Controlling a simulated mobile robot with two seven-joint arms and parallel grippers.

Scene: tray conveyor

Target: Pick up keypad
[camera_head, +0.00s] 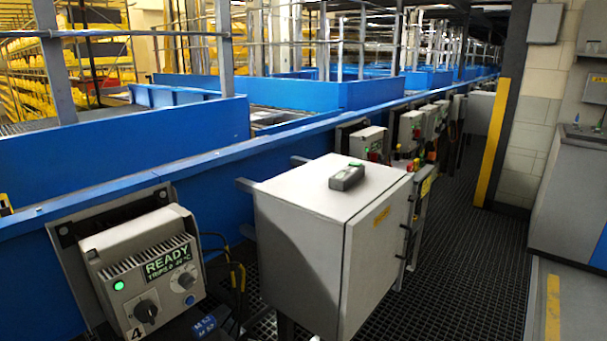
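The keypad (347,177) is a small dark grey handheld block with a small green patch on its upper end. It lies flat on top of a light grey cabinet (300,187), near the middle of that top. Nothing touches it or covers it. I make out neither of my grippers in the head view.
A control unit (142,270) reading READY is mounted on the blue conveyor side wall (80,163) at the left. More control boxes (410,130) line the conveyor further back. A dark grating walkway (470,255) runs clear to the right of the cabinet. A grey console (570,190) stands at far right.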

